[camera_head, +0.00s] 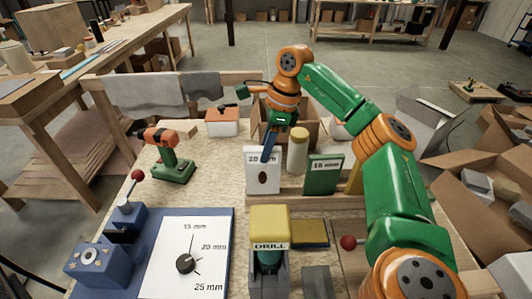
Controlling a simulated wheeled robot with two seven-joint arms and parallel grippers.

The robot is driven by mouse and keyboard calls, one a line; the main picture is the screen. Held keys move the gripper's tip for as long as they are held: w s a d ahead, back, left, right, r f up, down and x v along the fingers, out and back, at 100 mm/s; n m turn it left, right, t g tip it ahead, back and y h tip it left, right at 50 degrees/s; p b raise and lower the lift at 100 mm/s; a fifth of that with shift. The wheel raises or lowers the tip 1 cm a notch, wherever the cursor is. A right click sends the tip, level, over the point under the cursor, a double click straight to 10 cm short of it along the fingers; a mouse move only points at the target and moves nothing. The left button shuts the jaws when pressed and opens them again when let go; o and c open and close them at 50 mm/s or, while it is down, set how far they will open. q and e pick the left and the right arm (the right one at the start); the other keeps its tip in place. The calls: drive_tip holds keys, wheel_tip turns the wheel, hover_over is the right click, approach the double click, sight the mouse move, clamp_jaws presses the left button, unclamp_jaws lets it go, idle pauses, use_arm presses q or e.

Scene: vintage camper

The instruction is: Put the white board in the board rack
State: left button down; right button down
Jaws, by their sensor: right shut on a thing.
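The white board (262,180), marked "20 mm" with a dark oval spot, is upright at the left end of the wooden board rack (310,201). My right gripper (268,152) is shut on the white board's top edge, with a blue finger showing in front of it. The board's lower edge is at the rack's rail; I cannot tell whether it rests in a slot or hangs just above. A green board (323,178) marked "15 mm" stands in the rack to its right, with a yellow board (354,179) partly hidden behind my right arm. My left gripper is not in view.
A yellow-topped drill block (269,228) stands in front of the rack. A dial panel (185,245) lies front left, and a green and orange tool (170,158) stands behind it. A pale cylinder (297,152) and a cardboard box (305,127) are behind the boards.

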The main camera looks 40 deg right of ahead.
sight(263, 172)
drive_tip(key=x, duration=0.2)
drive_tip(key=shift+s+d+f, duration=0.1)
drive_tip(key=shift+s+f, duration=0.1)
drive_tip(key=shift+f, duration=0.15)
drive_tip(key=c, duration=1.2)
unclamp_jaws()
drive_tip(key=shift+f, duration=0.2)
drive_tip(key=o, duration=0.5)
drive_tip(key=shift+r, duration=0.1)
drive_tip(key=shift+c, duration=0.2)
drive_tip(key=shift+r, duration=0.1)
